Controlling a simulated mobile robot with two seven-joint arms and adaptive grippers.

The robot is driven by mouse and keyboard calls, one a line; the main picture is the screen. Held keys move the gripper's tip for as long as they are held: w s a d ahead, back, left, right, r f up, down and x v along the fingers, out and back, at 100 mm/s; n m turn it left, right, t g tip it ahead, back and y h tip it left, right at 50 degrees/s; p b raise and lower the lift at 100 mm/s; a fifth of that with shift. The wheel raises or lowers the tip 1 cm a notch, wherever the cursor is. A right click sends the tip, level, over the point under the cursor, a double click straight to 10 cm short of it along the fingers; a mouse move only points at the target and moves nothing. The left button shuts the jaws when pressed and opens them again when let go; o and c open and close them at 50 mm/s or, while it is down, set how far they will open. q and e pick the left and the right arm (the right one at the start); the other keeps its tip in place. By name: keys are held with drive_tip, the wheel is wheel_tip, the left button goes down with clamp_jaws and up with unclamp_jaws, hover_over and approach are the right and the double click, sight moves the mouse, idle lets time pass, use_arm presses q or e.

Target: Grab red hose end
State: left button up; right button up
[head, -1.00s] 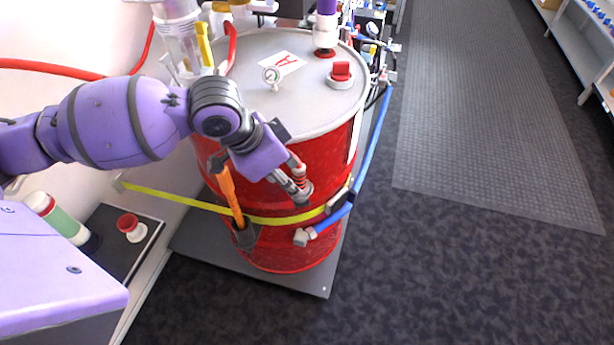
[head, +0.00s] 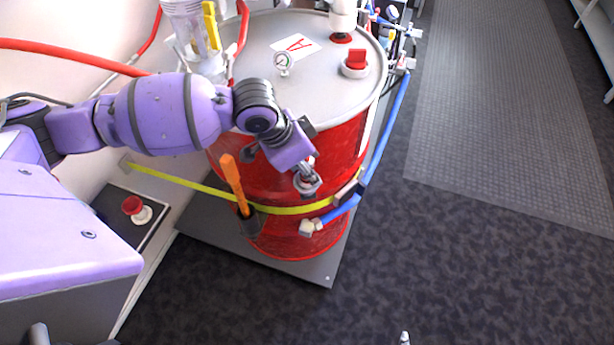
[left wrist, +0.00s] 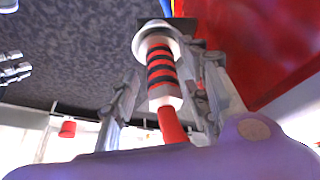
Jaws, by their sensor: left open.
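The red hose end (left wrist: 162,72), with red and black bands, a pale metal collar and a short red hose, shows in the left wrist view. It lies between the two fingers of my left gripper (left wrist: 158,98), which are spread apart on either side of it. I cannot tell whether either finger touches it. In the head view my left gripper (head: 307,182) is low in front of the red drum (head: 338,150). A metal ring shows at its tips, and the rest of the hose end is mostly hidden there.
A yellow strap (head: 185,181) crosses the drum front. An orange-handled tool (head: 234,183) sits in a dark holder left of my gripper. A blue hose (head: 380,140) hangs along the drum's right side. A red button (head: 132,206) is at left. The floor to the right is clear.

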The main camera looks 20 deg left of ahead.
use_arm(q)
clamp_jaws()
drive_tip(key=shift+r, duration=0.1)
idle(0.3)
